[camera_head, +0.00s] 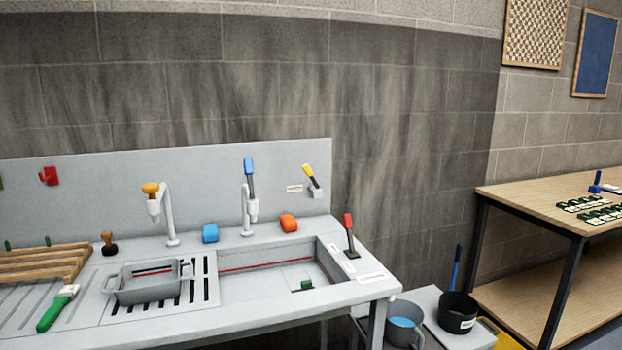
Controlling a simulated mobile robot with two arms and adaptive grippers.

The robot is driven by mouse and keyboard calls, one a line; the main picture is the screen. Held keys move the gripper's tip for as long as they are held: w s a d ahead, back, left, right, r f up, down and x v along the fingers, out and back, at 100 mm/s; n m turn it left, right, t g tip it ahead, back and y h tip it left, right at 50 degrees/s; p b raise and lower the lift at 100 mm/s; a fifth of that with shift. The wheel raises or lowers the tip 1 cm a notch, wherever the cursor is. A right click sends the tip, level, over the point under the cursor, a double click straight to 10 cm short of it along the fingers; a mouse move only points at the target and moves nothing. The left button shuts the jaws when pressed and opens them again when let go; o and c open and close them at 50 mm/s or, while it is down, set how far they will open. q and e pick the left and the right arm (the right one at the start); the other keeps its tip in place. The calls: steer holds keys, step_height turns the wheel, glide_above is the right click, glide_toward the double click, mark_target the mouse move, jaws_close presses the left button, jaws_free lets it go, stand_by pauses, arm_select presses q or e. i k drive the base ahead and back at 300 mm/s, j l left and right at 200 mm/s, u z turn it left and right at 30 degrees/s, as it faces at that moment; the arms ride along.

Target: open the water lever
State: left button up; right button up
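Several handles could be the water lever; the labels are too small to read. A blue handle (249,167) stands upright on the middle tap (251,207). A yellow-handled lever (310,174) is on the grey back panel, tilted up to the left, beside a small label (294,188). A red-tipped lever (349,232) stands nearly upright at the sink's right rim. An orange knob (150,188) tops the left tap (167,215). No water stream shows from either tap. Neither of my grippers is in view.
The sink basin (265,258) has a green item inside. A grey tub (148,284) sits on the drainboard left of it. Blue (210,233) and orange (289,223) blocks lie behind the basin. Buckets (404,320) stand low at right, before a wooden table (540,205).

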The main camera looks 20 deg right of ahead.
mark_target(306, 169)
steer(key=i+l+z, duration=0.1)
steer(key=i, duration=0.3)
steer(key=i+l+z, duration=0.1)
steer(key=i, duration=0.35)
